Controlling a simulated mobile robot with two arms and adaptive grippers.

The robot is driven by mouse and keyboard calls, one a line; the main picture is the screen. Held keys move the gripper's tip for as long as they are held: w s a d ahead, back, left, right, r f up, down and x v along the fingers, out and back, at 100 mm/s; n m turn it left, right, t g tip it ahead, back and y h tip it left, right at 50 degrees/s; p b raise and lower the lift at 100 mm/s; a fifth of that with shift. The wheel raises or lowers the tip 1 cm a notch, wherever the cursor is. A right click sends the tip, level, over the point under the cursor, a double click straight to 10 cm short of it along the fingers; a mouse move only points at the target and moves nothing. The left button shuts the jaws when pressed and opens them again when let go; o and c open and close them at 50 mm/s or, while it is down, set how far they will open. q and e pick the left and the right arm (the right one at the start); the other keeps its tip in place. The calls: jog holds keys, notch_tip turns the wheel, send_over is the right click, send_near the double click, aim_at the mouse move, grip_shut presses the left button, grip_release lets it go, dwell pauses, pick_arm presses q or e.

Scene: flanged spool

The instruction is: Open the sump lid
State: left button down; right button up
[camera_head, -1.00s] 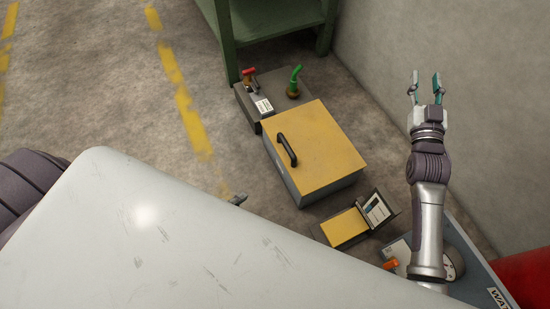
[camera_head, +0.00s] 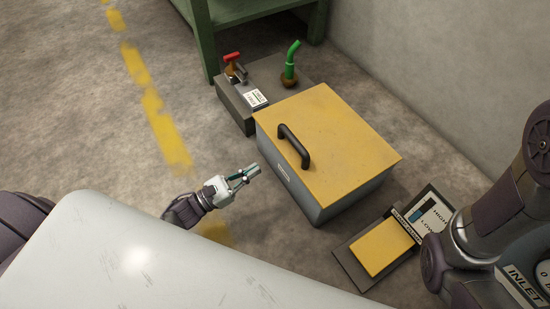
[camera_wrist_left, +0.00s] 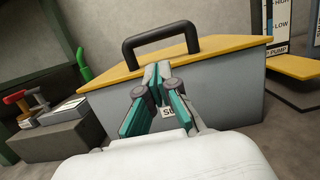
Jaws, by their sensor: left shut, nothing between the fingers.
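The sump is a grey box with a flat yellow lid (camera_head: 335,140), lying closed on the floor in the middle of the head view. A black bar handle (camera_head: 294,147) stands on the lid near its left edge. My left gripper (camera_head: 252,171) is shut and empty, just left of the box and apart from the handle. In the left wrist view, the shut fingers (camera_wrist_left: 157,75) point at the box front, with the handle (camera_wrist_left: 160,42) above and beyond them. They partly cover a small label (camera_wrist_left: 167,112). My right gripper is out of view; only part of that arm shows at the right.
Behind the box is a grey block with a red-handled valve (camera_head: 232,62) and a green spout (camera_head: 291,62). A yellow pedal-like plate (camera_head: 381,247) with a high/low gauge (camera_head: 432,214) lies at the front right. A green bench (camera_head: 204,40) and a wall stand behind. Floor at left is clear.

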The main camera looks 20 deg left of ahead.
pick_arm(q)
jog(key=b+x, duration=0.4)
jog(key=x, duration=0.6)
jog(key=shift+s+r, duration=0.1)
jog(key=shift+r, duration=0.05)
